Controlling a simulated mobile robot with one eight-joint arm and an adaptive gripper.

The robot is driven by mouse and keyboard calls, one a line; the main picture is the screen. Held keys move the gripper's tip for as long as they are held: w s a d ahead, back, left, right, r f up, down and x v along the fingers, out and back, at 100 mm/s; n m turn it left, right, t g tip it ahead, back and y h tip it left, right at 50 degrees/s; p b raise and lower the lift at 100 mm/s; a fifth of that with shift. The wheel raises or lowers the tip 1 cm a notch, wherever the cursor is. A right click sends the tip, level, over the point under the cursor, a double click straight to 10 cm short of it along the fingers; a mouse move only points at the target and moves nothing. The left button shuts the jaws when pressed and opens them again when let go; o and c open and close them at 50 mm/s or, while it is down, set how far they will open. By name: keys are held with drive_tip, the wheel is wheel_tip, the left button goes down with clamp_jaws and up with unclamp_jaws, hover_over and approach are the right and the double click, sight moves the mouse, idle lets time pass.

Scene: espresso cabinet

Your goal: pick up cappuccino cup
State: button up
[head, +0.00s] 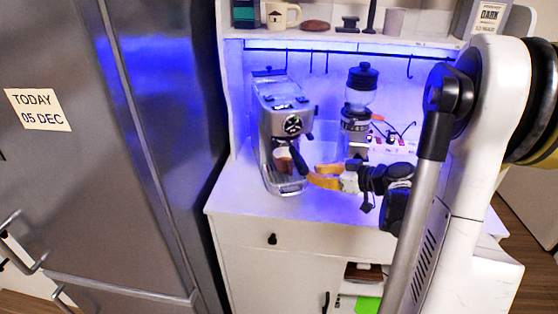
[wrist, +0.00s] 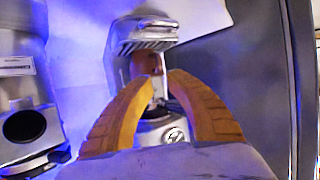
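The cappuccino cup (head: 283,159) stands under the spout of the silver espresso machine (head: 284,112), on the drip tray (head: 287,187). It is small and pale with a brown part showing. In the wrist view a brown rounded thing, apparently the cup (wrist: 146,63), shows beyond the fingertips, partly hidden. My gripper (head: 312,175) is just right of the machine's front, its orange fingers pointing toward the cup. The fingers are apart with nothing seen held between them, and they also show in the wrist view (wrist: 159,80). Contact with the cup is not visible.
The machine's black handle (head: 299,160) hangs close to the cup and my fingers. A grinder (head: 359,105) stands at the right. A steel fridge (head: 100,150) is at the left. The white counter (head: 240,200) is clear in front of the machine. Another mug (head: 282,15) stands on the shelf.

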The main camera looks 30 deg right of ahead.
sight(291, 172)
drive_tip(key=b+x, duration=0.1)
drive_tip(key=x, duration=0.4)
drive_tip(key=shift+w+f, duration=0.1)
drive_tip(key=shift+f, duration=0.1)
drive_tip(key=b+x, duration=0.2)
drive_tip(key=x, duration=0.3)
drive_tip(key=shift+f, duration=0.2)
drive_tip(key=shift+r, duration=0.1)
clamp_jaws()
